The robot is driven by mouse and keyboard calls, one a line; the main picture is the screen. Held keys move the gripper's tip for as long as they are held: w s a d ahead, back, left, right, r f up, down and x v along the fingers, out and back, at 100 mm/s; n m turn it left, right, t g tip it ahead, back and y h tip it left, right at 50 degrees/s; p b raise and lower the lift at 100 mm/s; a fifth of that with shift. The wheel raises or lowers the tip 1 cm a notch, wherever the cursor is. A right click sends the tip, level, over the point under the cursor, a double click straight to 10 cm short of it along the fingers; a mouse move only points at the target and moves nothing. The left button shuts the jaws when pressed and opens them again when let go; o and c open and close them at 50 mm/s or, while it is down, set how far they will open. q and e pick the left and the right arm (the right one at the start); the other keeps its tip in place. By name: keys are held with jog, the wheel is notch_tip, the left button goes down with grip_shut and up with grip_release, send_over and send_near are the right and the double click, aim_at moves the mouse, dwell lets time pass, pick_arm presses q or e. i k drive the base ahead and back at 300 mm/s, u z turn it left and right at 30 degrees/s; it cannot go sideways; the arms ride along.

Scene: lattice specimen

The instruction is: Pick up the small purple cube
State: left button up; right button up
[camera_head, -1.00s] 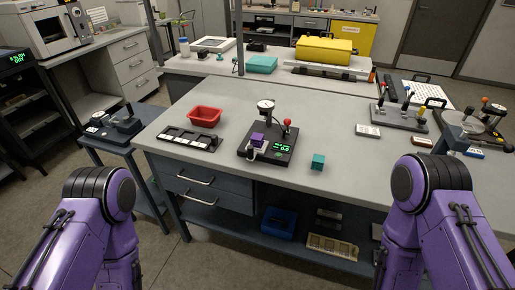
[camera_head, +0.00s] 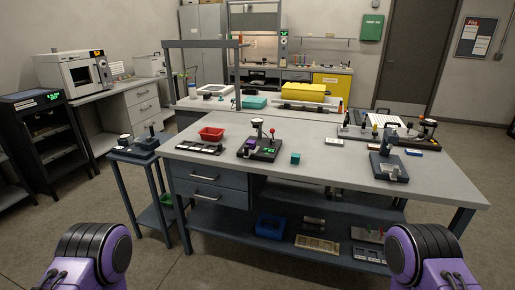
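The small purple cube (camera_head: 251,143) sits on a black instrument (camera_head: 266,154) with a green display, a gauge and a red-knobbed lever, near the front edge of the grey workbench (camera_head: 330,165). Both my purple arms show only as upper links at the bottom left and bottom right corners. Neither gripper is in the picture, and both arms are well short of the cube.
A red tray (camera_head: 211,133) and a black slotted strip (camera_head: 199,148) lie left of the instrument. A teal cube (camera_head: 295,158) lies to its right. A grey-blue device (camera_head: 389,165) stands at the bench's right. Floor in front is clear.

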aim_at(252, 144)
jog(key=z, duration=0.65)
jog(key=i, duration=1.5)
jog(key=u, duration=0.5)
